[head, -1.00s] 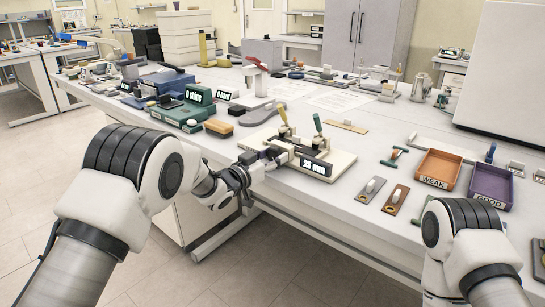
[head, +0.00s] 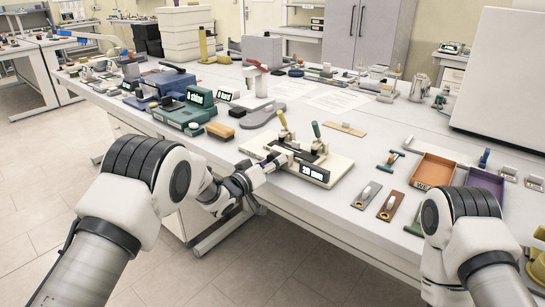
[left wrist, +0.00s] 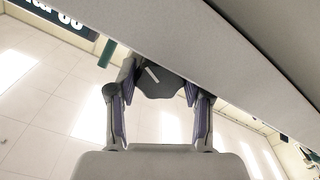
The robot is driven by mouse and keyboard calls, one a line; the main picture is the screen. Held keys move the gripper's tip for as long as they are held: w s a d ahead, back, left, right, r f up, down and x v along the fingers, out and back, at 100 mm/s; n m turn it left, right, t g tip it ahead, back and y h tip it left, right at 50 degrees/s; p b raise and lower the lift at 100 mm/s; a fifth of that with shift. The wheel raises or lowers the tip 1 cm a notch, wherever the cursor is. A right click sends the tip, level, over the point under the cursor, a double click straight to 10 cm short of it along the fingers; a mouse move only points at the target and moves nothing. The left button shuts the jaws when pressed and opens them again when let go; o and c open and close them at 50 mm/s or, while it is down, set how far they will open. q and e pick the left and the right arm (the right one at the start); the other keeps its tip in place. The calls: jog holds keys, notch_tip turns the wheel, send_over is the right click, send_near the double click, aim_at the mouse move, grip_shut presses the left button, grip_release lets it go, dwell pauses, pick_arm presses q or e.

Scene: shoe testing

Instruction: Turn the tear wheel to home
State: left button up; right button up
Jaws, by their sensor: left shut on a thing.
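My left gripper (left wrist: 158,100) is shut on the wheel, one finger on each side; in the head view the gripper (head: 270,165) reaches the tester's left end and hides the wheel. My right gripper is out of view; only my right arm shows.
An orange bin (head: 432,172) and a purple bin (head: 486,183) stand to the right. Two small sample strips (head: 367,196) lie in front of them. A green instrument (head: 184,115) and a tan block (head: 219,130) stand to the left. The bench edge runs close below my left gripper.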

pick_arm(q)
jog(key=shift+n, duration=0.5)
jog(key=shift+f, duration=0.1)
jog(key=o, duration=1.2)
jog(key=shift+d, duration=0.1)
jog(key=shift+c, duration=0.2)
